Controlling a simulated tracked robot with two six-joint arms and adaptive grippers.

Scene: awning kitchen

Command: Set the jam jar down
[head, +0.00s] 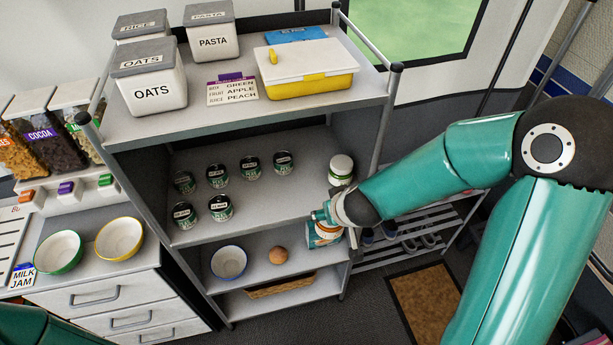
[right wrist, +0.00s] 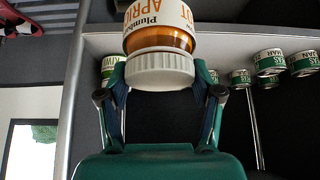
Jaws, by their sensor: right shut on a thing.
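The jam jar (right wrist: 160,40) is amber with a ribbed white lid and a white label reading "APRI…" in orange. My right gripper (right wrist: 160,78) is shut on it, with one finger on each side near the lid. In the head view the jar (head: 322,236) shows below my right gripper (head: 326,213), at the right front of the shelf unit, near the front edge of the middle shelf. I cannot tell whether its base touches anything. My left gripper is out of view.
The middle shelf (head: 262,208) holds several small green-labelled cans and a white-lidded jar (head: 341,168) near my right gripper. The shelf below holds a blue-rimmed bowl (head: 229,262) and a brown round object (head: 278,255). The middle shelf's front right is bare.

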